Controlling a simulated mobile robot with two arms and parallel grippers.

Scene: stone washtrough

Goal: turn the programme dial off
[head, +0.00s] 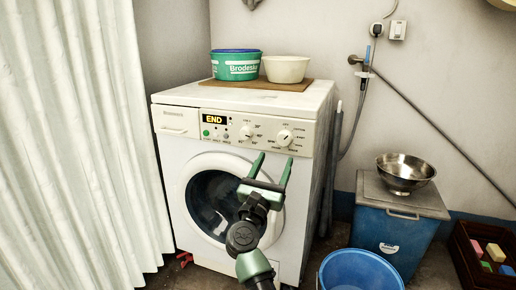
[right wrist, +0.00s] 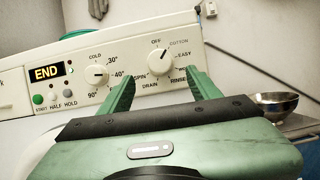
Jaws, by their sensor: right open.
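The white washing machine (head: 190,165) stands against the wall, its display (head: 213,119) reading END. The round white programme dial (head: 284,137) is at the right of its panel. In the right wrist view the dial (right wrist: 159,61) has OFF above it and COTTON, EASY, RINSE, DRAIN and SPIN around it. My green right gripper (head: 273,157) is open and empty, just below and in front of the dial. In the right wrist view its fingers (right wrist: 161,77) frame the dial, apart from it. My left gripper is not in view.
A temperature knob (right wrist: 96,75) sits left of the dial. A green tub (head: 235,68) and a cream bowl (head: 286,70) stand on a board on the machine. A blue bucket (head: 360,270) and a blue bin (head: 395,230) with a steel bowl (head: 404,172) stand to the right.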

